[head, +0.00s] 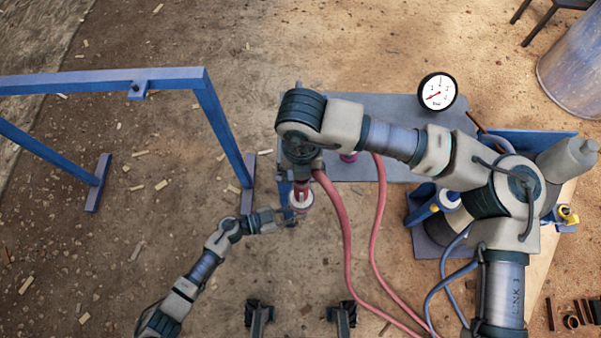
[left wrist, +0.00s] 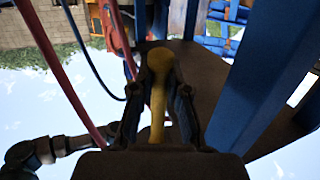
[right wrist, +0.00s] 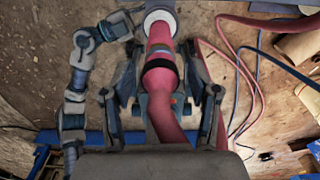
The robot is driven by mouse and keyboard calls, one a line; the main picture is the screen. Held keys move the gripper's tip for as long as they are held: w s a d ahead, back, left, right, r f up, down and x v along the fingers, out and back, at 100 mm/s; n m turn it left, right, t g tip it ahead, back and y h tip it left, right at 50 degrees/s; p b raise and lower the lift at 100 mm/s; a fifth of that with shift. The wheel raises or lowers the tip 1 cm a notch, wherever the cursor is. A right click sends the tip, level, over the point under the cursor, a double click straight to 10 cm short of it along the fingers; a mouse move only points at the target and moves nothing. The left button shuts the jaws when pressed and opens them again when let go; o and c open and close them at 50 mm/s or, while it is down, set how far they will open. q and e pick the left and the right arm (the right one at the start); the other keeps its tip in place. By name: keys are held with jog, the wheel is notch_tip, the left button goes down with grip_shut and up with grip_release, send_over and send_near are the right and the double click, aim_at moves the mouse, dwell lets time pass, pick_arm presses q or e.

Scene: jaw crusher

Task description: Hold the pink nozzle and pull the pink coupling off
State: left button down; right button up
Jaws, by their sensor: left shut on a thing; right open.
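The pink nozzle (right wrist: 160,38) shows in the right wrist view below a white round collar (right wrist: 160,18). The pink coupling (right wrist: 158,78), with a black band at its upper end and a pink hose below, lies between the fingers of my right gripper (right wrist: 163,85), which is open around it. In the head view my right wrist hides most of the coupling; the white collar (head: 300,200) shows beneath it. My left gripper (head: 284,216) is beside the collar. In the left wrist view it (left wrist: 158,105) is shut on a yellow handle-like piece (left wrist: 158,90); how this joins the nozzle is unclear.
A blue frame (head: 150,80) stands at the left. A grey plate (head: 390,105) with a round gauge (head: 437,92) lies beyond my right arm. Pink hoses (head: 342,235) hang nearby, beside a blue hose (head: 440,285).

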jog(key=shift+f, duration=0.8)
dwell(0.5)
grip_shut()
jog(key=shift+r, duration=0.2)
jog(key=shift+r, duration=2.85)
